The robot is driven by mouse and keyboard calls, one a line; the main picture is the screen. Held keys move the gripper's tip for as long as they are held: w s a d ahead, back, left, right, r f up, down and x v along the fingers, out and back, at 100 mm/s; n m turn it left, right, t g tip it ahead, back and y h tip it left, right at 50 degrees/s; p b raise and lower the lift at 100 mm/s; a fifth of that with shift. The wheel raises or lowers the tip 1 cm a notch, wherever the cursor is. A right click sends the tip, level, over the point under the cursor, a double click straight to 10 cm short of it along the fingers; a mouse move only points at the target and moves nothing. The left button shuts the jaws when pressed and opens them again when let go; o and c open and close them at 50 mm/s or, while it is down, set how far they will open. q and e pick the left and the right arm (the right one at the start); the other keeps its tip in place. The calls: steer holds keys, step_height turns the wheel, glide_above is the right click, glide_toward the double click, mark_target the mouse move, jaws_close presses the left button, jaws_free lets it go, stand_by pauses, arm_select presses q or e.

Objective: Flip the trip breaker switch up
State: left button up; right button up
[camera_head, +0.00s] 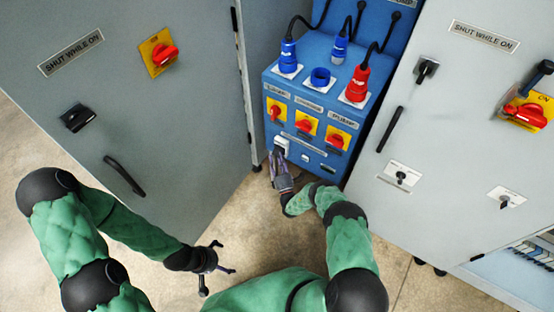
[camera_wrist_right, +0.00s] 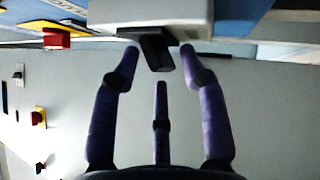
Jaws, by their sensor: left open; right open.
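The trip breaker switch (camera_head: 281,145) is a small white housing low on the left of the blue panel's front. My right gripper (camera_head: 278,160) is right at it and partly covers it. In the right wrist view, the breaker's black lever (camera_wrist_right: 157,49) sticks out of the pale housing (camera_wrist_right: 150,14). The open fingers of my right gripper (camera_wrist_right: 159,62) spread on both sides of the lever, with a third finger in the middle just short of it. I cannot tell whether any finger touches it. My left gripper (camera_head: 217,268) is open and empty above the floor.
The blue panel (camera_head: 330,68) carries several red rotary switches and plugs with black cables just above the breaker. Grey cabinets with handles stand close on the left (camera_head: 200,120) and right (camera_head: 430,140). Bare floor (camera_head: 240,225) lies between them.

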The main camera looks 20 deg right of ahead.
steer(key=shift+w+r, duration=0.15)
steer(key=shift+w, duration=0.2)
jaws_close()
steer(key=shift+s+a+r+m+g+h+p, duration=0.15)
steer(key=shift+r+m+g+p, duration=0.25)
steer(key=shift+m+g+p, duration=0.5)
steer(key=shift+w+d+r+m+g+h+p, duration=0.15)
steer(key=shift+r+m+g+p, duration=0.25)
steer(key=shift+m+g+p, duration=0.5)
steer(key=shift+s+a+r+m+g+h+p, duration=0.15)
steer(key=shift+r+m+g+p, duration=0.25)
steer(key=shift+m+g+p, duration=0.5)
steer(key=shift+m, duration=0.3)
